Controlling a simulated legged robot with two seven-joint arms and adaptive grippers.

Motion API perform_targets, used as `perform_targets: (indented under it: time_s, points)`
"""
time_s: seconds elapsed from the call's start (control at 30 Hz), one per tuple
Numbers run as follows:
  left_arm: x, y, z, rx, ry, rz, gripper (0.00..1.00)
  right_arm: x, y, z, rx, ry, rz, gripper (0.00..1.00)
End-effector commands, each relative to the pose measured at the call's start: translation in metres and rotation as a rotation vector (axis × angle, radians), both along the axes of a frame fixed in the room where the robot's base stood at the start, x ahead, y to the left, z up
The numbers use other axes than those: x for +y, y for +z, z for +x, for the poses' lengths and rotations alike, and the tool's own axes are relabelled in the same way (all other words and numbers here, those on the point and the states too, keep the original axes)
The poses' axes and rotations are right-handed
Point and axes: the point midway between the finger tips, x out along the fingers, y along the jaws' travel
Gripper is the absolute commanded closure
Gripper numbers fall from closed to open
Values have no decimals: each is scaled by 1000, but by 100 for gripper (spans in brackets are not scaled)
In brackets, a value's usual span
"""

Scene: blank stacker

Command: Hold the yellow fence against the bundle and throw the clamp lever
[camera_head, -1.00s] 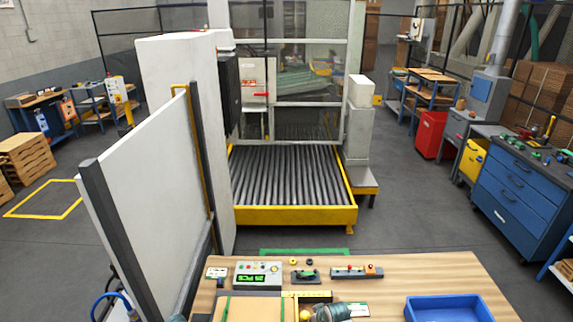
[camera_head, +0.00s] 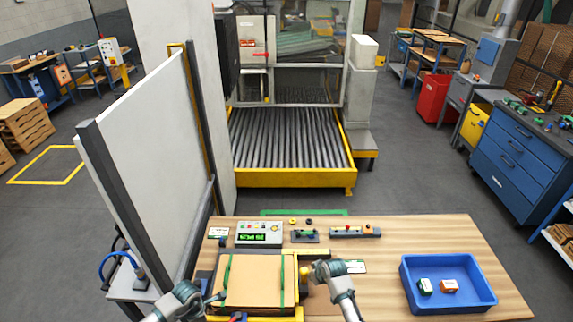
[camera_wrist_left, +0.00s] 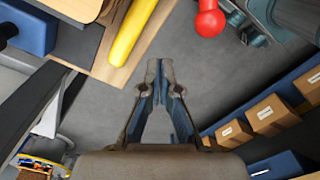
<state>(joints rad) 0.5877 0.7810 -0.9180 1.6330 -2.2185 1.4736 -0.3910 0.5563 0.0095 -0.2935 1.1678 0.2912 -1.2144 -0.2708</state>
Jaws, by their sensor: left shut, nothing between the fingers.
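The bundle of brown cardboard blanks (camera_head: 258,285) lies at the table's front left, with green straps across it. Yellow fence parts (camera_head: 318,251) show at its back right corner, and a yellow bar (camera_wrist_left: 132,42) shows in the left wrist view. My left gripper (camera_head: 220,297) is at the bundle's front left, its fingers shut and empty in the left wrist view (camera_wrist_left: 160,64). A red ball knob (camera_wrist_left: 209,22), perhaps the clamp lever's, shows there, apart from the fingertips. My right gripper (camera_head: 306,274) is at the bundle's right side; its jaw opening is unclear.
A blue tray (camera_head: 408,286) with two small boxes stands on the right of the table. A control box with a green display (camera_head: 259,237) and small devices line the back edge. A white panel (camera_head: 150,165) stands at the left.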

Motion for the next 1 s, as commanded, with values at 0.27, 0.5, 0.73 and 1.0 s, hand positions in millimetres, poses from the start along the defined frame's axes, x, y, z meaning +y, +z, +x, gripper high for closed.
perform_targets:
  time_s: [0.27,0.5,0.73,1.0]
  points:
    - [0,-5,0,1,-1,1,100,3,0,-1,0,3,4,100]
    - [-4,-5,0,0,-2,0,100,3,0,-1,0,3,4,100]
    - [-18,-5,0,0,-1,-1,100,3,0,-1,0,3,4,100]
    - [-34,-5,0,0,-1,0,100,3,0,-1,0,3,4,100]
